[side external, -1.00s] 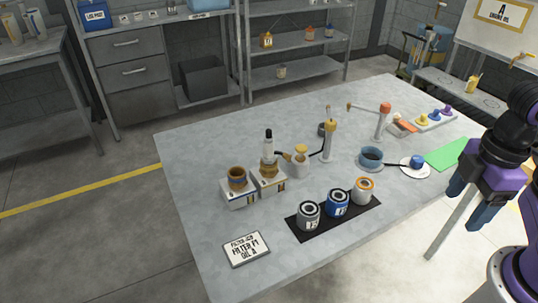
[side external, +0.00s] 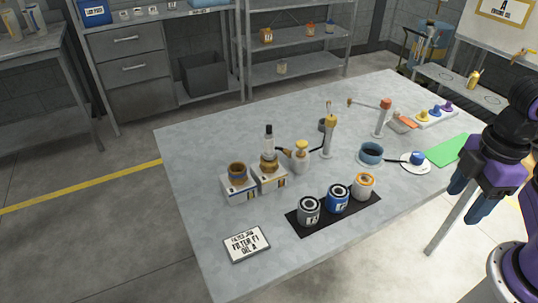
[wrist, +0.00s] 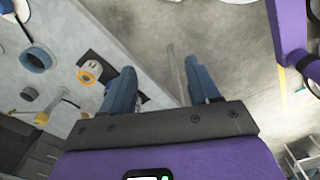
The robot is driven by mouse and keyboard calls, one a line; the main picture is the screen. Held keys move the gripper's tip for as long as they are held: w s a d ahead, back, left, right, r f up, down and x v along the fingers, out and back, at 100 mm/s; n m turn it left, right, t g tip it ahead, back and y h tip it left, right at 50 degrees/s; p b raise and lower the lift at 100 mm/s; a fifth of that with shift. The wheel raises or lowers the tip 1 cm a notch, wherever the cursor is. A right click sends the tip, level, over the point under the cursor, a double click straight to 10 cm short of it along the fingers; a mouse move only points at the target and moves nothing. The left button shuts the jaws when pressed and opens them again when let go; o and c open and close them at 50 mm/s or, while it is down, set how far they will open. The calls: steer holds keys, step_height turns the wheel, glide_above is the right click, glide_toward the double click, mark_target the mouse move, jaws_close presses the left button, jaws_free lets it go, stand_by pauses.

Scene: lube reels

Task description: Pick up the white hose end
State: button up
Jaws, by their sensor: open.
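I cannot make out a clearly white hose end. My gripper (side external: 465,207) is open and empty beyond the table's right edge, well away from these. In the wrist view my gripper (wrist: 160,66) has its fingers spread with bare floor between them.
Three cans (side external: 337,203) stand on a black mat near the table's front edge. Two white boxes (side external: 240,194) carry brown jars at the left, by a label plate (side external: 246,243). An orange-topped post (side external: 382,118) stands farther back. A green sheet (side external: 446,151) lies at the right.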

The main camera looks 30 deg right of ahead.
steer(key=w+a+r, duration=0.4)
steer(key=w+a, duration=0.4)
steer(key=w, duration=0.2)
steer(key=n, duration=0.2)
glide_above(269, 147)
steer(key=w, duration=0.1)
steer(key=f, duration=1.6)
steer(key=shift+w+d+f, duration=0.15)
steer(key=shift+d+f, duration=0.2)
jaws_close()
